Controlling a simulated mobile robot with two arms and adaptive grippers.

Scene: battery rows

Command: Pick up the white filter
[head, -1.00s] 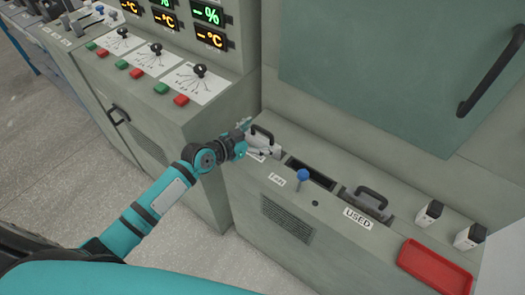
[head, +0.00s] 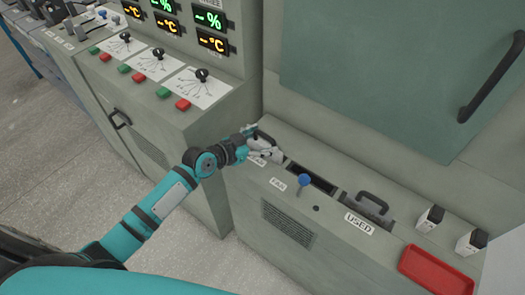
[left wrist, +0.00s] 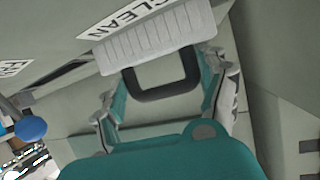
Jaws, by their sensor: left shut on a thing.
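The white filter (head: 270,155) sits at the slot labelled CLEAN on top of the low grey-green cabinet. In the left wrist view the filter (left wrist: 155,40) shows as a pale ribbed block with a dark loop handle (left wrist: 162,95), below the CLEAN label. My left gripper (head: 254,142) is at the filter's handle in the head view. In the left wrist view the fingers of my left gripper (left wrist: 165,75) lie on both sides of the handle, shut on the filter. How deep the filter sits is partly hidden by the gripper. My right gripper is not in view.
An open dark slot (head: 311,178) lies beside the filter, then a grey filter with a handle (head: 372,202) at the USED label (head: 358,223). A blue-knobbed lever (head: 304,180) sticks up by the FAN label. A red tray (head: 436,270) and two switches stand at the right.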

